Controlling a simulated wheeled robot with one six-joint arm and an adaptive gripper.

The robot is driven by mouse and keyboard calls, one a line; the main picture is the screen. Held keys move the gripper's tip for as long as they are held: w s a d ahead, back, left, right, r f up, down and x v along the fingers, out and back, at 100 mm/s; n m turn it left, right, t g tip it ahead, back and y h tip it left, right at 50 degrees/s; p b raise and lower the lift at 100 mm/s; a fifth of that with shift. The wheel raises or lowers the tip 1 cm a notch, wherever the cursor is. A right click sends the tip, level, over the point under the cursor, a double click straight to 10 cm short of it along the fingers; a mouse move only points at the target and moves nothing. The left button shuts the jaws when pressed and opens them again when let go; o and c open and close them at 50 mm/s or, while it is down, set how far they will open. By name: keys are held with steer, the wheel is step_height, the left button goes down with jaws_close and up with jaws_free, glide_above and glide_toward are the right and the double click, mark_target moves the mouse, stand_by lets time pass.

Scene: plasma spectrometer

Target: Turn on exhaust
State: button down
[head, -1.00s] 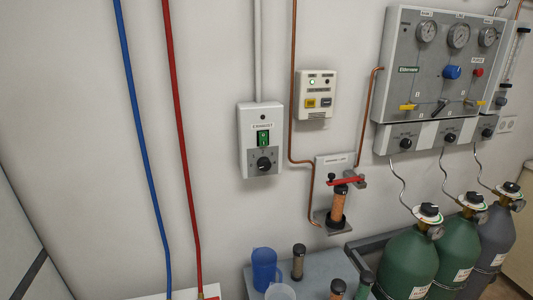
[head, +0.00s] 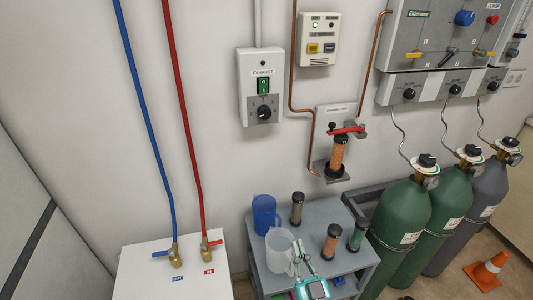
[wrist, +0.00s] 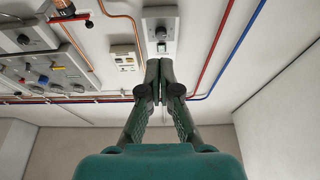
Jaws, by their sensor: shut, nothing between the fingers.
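The exhaust box (head: 261,87) is a white unit on the wall in the head view. It has a green rocker switch (head: 263,86) under its label and a black round knob (head: 264,112) on a grey plate below. In the wrist view the scene is upside down, and the exhaust box (wrist: 160,22) stands just beyond the fingertips, which partly cover its lower end in the picture. My gripper (wrist: 159,64) is shut and empty, apart from the box. In the head view my teal gripper shows low, in front of the cart, below the box.
A grey cart (head: 330,215) holds a blue jug (head: 265,214), a clear jug (head: 281,250) and several tubes. A copper-coloured column (head: 338,152) with a red lever is right of the exhaust box. Green gas cylinders (head: 400,222) stand at right. A white cabinet (head: 145,280) is at lower left.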

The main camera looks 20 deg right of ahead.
steer(key=w+r+t, duration=0.4)
steer(key=w+r, duration=1.5)
steer(key=r, duration=0.1)
steer(key=shift+w+r, duration=0.2)
steer(key=shift+r, duration=0.05)
glide_toward(264, 88)
step_height(264, 88, up, 4)
steer(key=w, duration=0.3)
steer(key=shift+w, duration=0.95)
steer(key=shift+f, duration=0.1)
